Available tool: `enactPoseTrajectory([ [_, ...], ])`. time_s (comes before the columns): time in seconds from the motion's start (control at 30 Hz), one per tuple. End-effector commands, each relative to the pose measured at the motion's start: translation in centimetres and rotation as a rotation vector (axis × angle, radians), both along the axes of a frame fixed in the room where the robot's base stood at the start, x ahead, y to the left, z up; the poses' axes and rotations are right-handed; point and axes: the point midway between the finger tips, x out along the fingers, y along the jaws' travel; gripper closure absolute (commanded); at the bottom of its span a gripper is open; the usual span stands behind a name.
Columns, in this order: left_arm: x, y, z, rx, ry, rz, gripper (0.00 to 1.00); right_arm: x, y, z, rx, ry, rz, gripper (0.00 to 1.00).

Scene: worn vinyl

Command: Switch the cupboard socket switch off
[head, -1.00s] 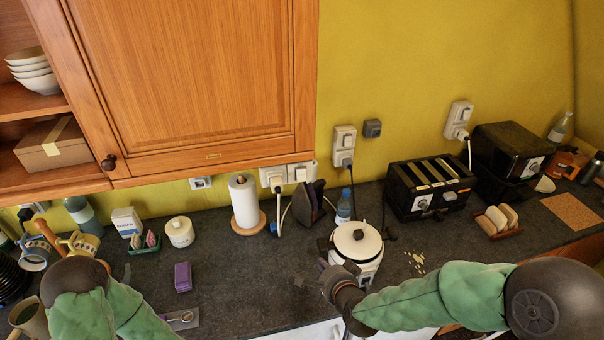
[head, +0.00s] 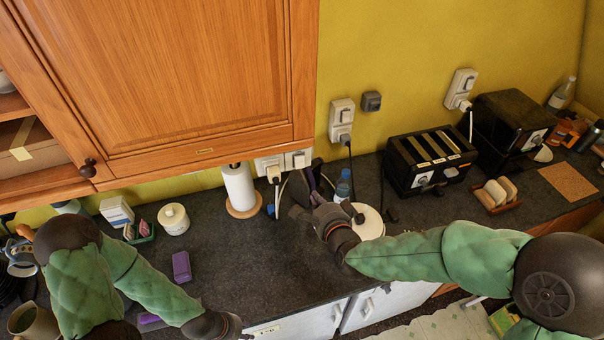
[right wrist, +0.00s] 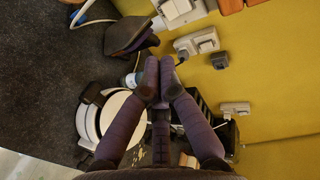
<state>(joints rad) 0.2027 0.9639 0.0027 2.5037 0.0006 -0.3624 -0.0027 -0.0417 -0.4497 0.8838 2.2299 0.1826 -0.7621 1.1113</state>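A white double socket (head: 298,159) sits on the wall right under the cupboard (head: 190,80), with a plug in its left half. It also shows at the top of the right wrist view (right wrist: 178,8). Whether its switch is on or off is too small to tell. My right gripper (head: 322,206) is over the counter beside the white cooker, below and in front of the socket and apart from it. In the right wrist view its fingertips (right wrist: 159,66) are together with nothing between them. My left gripper (head: 238,335) is low at the counter's front edge, its fingers mostly out of frame.
A dark iron (head: 301,188), a blue-capped bottle (head: 343,187) and a white-lidded cooker (head: 368,221) stand near my right gripper. A paper towel roll (head: 239,187) stands left of the socket. Other wall sockets (head: 341,120) and a toaster (head: 430,160) are right.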

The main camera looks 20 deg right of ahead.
Motion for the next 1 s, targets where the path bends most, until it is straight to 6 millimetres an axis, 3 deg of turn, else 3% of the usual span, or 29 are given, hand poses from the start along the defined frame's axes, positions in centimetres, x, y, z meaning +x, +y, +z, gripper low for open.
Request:
enactPoseTrajectory([
  [0.17, 0.0, 0.0, -0.3, 0.000, -0.001, 0.000, 0.67, 1.1, 0.0, -0.5, 0.000, 0.001, 0.000, 1.00],
  [0.7, 0.0, 0.0, -1.6, 0.000, -0.001, 0.000, 0.67, 9.0, 0.3, -3.5, -0.001, 0.003, 0.001, 1.00],
  [1.0, 0.0, 0.0, -1.5, 0.000, -0.001, 0.000, 0.67, 12.3, 0.4, -4.5, 0.000, 0.001, 0.000, 1.00],
])
